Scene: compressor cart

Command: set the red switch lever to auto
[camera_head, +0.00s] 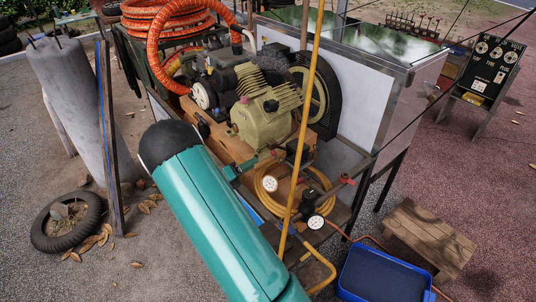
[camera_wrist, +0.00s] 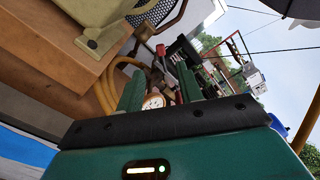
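A small red handle (camera_head: 347,180) shows on the pipework at the right end of the compressor cart. A red part (camera_wrist: 161,50) also shows beyond my fingers in the wrist view. I cannot tell whether either is the switch lever, and no auto mark is readable. My gripper (camera_wrist: 160,85) has its two green fingers apart, with nothing held between them. A round white gauge (camera_wrist: 153,101) shows behind the gap, beyond the fingers. In the head view my teal arm covers part of the cart and hides most of the gripper.
The beige compressor (camera_head: 265,110) sits on a wooden board, with a flywheel behind it. An upright yellow pole (camera_head: 304,110) crosses in front. Coiled yellow hose (camera_head: 268,188) hangs nearby. A blue tray (camera_head: 385,273) and wooden stool (camera_head: 430,235) stand at lower right.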

